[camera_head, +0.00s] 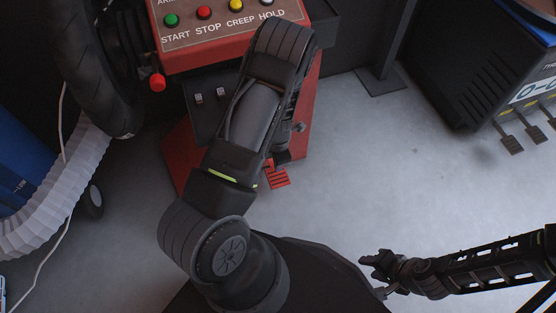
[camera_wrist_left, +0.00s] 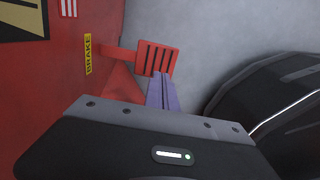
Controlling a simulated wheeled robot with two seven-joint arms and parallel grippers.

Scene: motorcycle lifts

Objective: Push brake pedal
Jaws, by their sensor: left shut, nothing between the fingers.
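The red slotted brake pedal (camera_wrist_left: 157,57) sits on an arm from a red housing beside a yellow BRAKE label (camera_wrist_left: 88,54). In the head view, the pedal (camera_head: 278,179) shows low by the red machine (camera_head: 311,110). My left gripper (camera_wrist_left: 161,78) is shut and empty. Its fingertips overlap the pedal's lower edge in the left wrist view; I cannot tell whether they touch. In the head view its fingers are largely hidden by my left arm. My right gripper (camera_head: 374,268) is at the lower right, over the floor, far from the pedal; its jaw opening is unclear.
A panel (camera_head: 220,32) with START, STOP, CREEP and HOLD buttons tops the machine. A white ribbed hose (camera_head: 62,195) and a tyre (camera_head: 90,65) are at left. A dark unit (camera_head: 485,65) with grey pedals (camera_head: 511,145) stands at right. The floor between is clear.

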